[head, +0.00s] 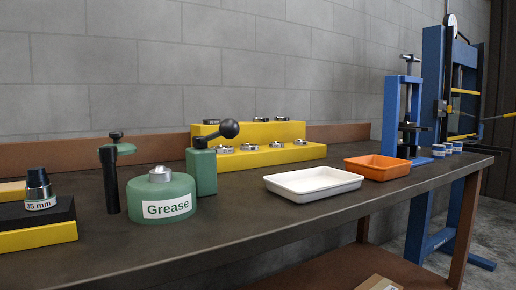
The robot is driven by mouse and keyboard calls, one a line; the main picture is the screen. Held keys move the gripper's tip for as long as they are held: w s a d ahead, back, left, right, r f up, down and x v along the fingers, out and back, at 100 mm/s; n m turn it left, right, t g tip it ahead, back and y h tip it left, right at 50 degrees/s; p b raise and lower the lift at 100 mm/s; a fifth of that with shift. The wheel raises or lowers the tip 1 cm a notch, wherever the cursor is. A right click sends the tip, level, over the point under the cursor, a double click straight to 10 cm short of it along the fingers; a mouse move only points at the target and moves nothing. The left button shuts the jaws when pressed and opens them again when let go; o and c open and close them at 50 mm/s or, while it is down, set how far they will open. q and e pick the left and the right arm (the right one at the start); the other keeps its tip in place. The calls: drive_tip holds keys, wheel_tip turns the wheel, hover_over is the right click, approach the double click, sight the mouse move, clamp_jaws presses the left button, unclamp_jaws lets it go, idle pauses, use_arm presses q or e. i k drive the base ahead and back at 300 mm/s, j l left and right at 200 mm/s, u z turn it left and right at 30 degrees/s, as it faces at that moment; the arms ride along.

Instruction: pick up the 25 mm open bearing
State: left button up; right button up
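A yellow stepped rack (312,153) stands at the back of the bench against the low brown backboard. Several bearings sit on it: a left one (223,149) and a right one (300,142) are on the lower step, and another (262,118) is on the upper step. The bearings are too small for me to read a size or tell open from sealed, so I cannot tell which is the 25 mm open one. A green press with a black ball handle (228,129) partly hides the rack's left part. Neither gripper is in view.
A green grease pot (130,206) and a black-topped block (36,240) bearing a "35 mm" piece (40,190) stand left. A white tray (313,190) and orange tray (390,170) lie right of centre. Blue presses (402,120) stand right. The front middle of the bench is clear.

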sight(272, 144)
drive_tip(key=l+u, duration=0.1)
drive_tip(key=u, duration=0.35)
drive_tip(key=l+u, duration=0.15)
drive_tip(key=u, duration=0.25)
drive_tip(key=l+u, duration=0.3)
drive_tip(key=l, duration=0.2)
drive_tip(key=l+u, duration=0.3)
drive_tip(key=l, duration=0.2)
drive_tip(key=k+l+u, duration=0.15)
drive_tip(key=l+u, duration=0.15)
drive_tip(key=l, duration=0.2)
drive_tip(key=k+l, duration=0.1)
drive_tip(key=l, duration=0.3)
drive_tip(key=k+l, duration=0.15)
drive_tip(key=l, duration=0.3)
drive_tip(key=k+l+u, duration=0.1)
drive_tip(key=l, duration=0.3)
drive_tip(key=k+l, duration=0.15)
drive_tip(key=l, duration=0.3)
drive_tip(key=k+l, duration=0.15)
drive_tip(key=l, duration=0.25)
drive_tip(key=k+l+u, duration=0.1)
drive_tip(key=l, duration=0.3)
drive_tip(key=k+l, duration=0.2)
drive_tip(key=l, duration=0.2)
